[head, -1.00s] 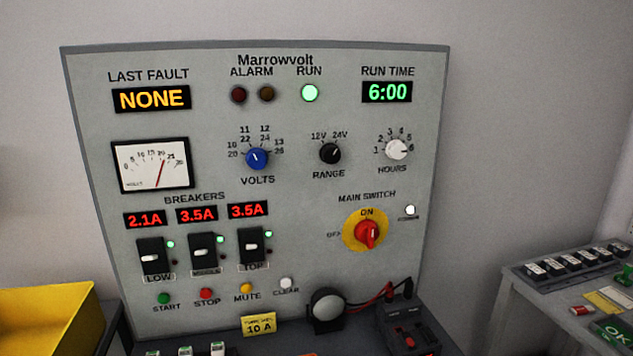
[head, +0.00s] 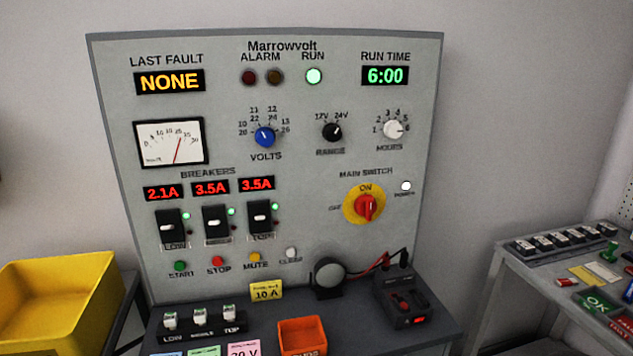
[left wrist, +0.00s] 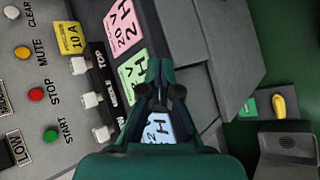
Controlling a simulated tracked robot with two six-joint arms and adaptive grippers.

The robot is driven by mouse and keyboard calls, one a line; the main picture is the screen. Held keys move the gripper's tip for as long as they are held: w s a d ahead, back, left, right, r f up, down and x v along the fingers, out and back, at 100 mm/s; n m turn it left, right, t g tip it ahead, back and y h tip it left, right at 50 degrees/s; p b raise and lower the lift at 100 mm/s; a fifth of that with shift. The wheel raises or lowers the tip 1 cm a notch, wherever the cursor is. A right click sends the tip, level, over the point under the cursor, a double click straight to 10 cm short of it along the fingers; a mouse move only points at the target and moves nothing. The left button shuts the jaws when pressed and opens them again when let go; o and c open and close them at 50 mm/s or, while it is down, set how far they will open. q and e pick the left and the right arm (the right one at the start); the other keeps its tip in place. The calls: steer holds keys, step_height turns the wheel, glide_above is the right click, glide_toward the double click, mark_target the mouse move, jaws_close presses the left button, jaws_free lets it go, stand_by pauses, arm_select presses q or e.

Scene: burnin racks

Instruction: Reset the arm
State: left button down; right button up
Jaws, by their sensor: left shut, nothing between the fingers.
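My left gripper (left wrist: 160,92) shows in the left wrist view, green with dark fingers, its fingertips together and nothing between them. It is over the shelf in front of the control panel (head: 300,220), above the coloured cards. A blue card (left wrist: 157,128) lies partly hidden behind it, and a green card (left wrist: 133,78) and a pink card (left wrist: 124,27) lie beyond. Neither gripper shows in the head view. The panel's RUN lamp (head: 314,76) is lit green, and the red main switch (head: 367,207) points to ON.
A yellow bin (head: 55,300) stands at the left. An orange tray (head: 302,337), a black device with leads (head: 405,305) and several small switches (head: 200,318) sit on the shelf. A grey side table (head: 520,262) stands at the right with cards and stamps.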

arm_select(q)
steer(key=s+d+f+m+g+y, duration=0.1)
steer(key=s+d+f+m+g, duration=0.2)
steer(key=s+d+f+m, duration=0.2)
steer(key=s+d+f+m+g+y+p, duration=0.1)
steer(key=s+d+f+m+g, duration=0.2)
steer(key=s+f, duration=0.9)
steer(key=shift+s+d+f+m+g, duration=0.35)
steer(key=shift+d+f+m, duration=1.25)
steer(key=shift+f, duration=2.3)
steer(key=shift+w+a+m, duration=0.1)
steer(key=shift+a+m, duration=0.2)
